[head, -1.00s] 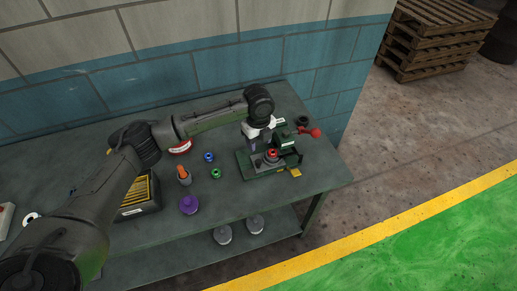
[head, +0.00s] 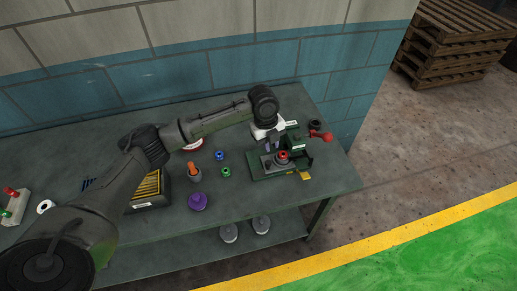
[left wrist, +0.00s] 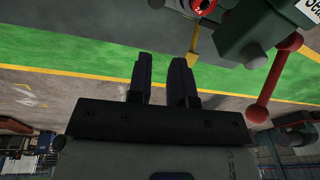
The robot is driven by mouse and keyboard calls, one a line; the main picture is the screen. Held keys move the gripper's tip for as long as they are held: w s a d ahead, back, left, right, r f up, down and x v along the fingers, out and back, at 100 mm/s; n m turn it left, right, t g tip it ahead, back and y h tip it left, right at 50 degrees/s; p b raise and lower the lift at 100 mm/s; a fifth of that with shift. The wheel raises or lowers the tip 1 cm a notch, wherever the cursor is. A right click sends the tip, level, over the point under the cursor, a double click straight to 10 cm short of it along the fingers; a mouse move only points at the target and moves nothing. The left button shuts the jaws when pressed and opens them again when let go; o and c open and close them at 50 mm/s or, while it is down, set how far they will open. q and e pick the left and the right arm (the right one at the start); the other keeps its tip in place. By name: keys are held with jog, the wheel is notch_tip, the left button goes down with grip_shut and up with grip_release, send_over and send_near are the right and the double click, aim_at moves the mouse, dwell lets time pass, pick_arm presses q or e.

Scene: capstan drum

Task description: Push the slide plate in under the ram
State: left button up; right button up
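A small green press (head: 292,142) stands near the right end of the bench, with a red-knobbed lever (head: 320,135). A grey plate (head: 272,162) with a red ring (head: 283,156) on it sits low at its front; I take it for the slide plate. A yellow tab (head: 305,175) sticks out at the front right. My left gripper (head: 268,146) is at the press's left side, close to the plate; contact cannot be told. In the left wrist view my left gripper (left wrist: 161,72) has its fingers apart with nothing between them. The yellow tab (left wrist: 192,42) and lever (left wrist: 272,85) show beyond. My right gripper is out of view.
Left of the press stand a blue ring (head: 219,155), a green ring (head: 226,172), an orange-topped tool (head: 194,172) and a purple part (head: 198,201). A black-and-yellow box (head: 150,188) lies farther left. The bench front before the press is clear.

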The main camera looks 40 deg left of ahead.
pick_arm(q)
jog(key=f, duration=0.1)
jog(key=s+f+h, duration=0.1)
jog(key=s+f+m+t+h, duration=0.1)
jog(key=f, duration=0.1)
jog(key=shift+a, duration=0.25)
jog(key=c, duration=0.3)
jog(key=shift+s+a+f+t+h, duration=0.8)
jog(key=shift+s+a+f+t, duration=0.25)
jog(key=shift+a, duration=0.15)
grip_shut()
jog(key=s+a+f+m+t, duration=0.1)
jog(key=s+a+t, duration=0.45)
jog(key=a, duration=0.45)
jog(key=g, duration=0.1)
send_near(260, 158)
jog(key=shift+y, duration=0.3)
jog(key=f, duration=0.2)
jog(key=d+f, duration=0.1)
jog(key=shift+w+f, duration=0.35)
jog(key=shift+f, duration=0.05)
jog(key=shift+w+d+p, duration=0.45)
jog(key=shift+w+d, duration=0.15)
jog(key=shift+w, duration=0.35)
jog(key=shift+w+d, duration=0.35)
jog(key=shift+w, duration=0.4)
